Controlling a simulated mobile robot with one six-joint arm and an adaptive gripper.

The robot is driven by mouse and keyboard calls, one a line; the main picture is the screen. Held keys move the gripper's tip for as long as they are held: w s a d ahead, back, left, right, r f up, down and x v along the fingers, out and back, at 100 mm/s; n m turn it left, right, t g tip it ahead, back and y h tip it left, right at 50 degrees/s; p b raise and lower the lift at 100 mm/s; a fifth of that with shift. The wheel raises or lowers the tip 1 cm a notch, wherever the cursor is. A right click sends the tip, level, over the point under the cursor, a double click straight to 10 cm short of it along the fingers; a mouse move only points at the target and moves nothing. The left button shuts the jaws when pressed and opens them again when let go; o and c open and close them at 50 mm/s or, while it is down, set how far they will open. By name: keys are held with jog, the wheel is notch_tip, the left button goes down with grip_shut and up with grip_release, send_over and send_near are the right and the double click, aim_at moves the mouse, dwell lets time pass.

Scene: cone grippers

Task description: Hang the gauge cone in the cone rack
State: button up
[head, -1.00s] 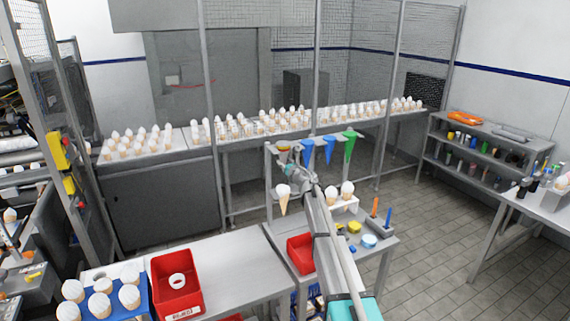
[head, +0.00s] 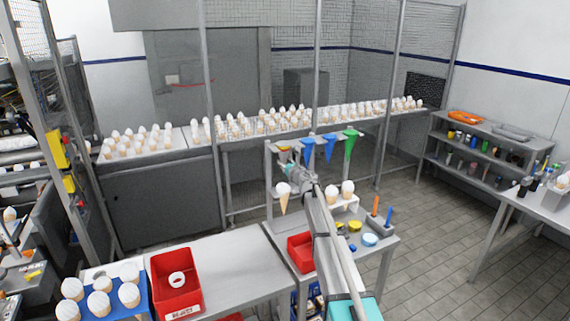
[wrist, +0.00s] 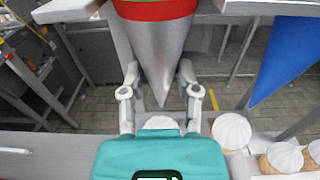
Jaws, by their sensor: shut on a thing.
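The gauge cone (wrist: 160,45) is silver grey with a red band and some green at its top. In the wrist view it points tip down between the fingers. My gripper (wrist: 159,78) is shut on its lower part. Whether the cone rests in the rack cannot be told. Blue cones (head: 307,150) and a green cone (head: 350,143) hang to the right.
A blue cone (wrist: 285,60) hangs near my gripper's right. A red bin (head: 300,252) and a blue dish (head: 370,240) are on the bench. A metal fence stands behind.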

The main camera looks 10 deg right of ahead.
jog(key=shift+f, duration=0.2)
dwell(0.5)
jog(key=o, duration=1.1)
jog(key=shift+o, duration=1.4)
jog(key=shift+s, duration=0.2)
jog(key=v, duration=0.8)
jog(key=shift+s, duration=0.3)
jog(key=shift+d, duration=0.15)
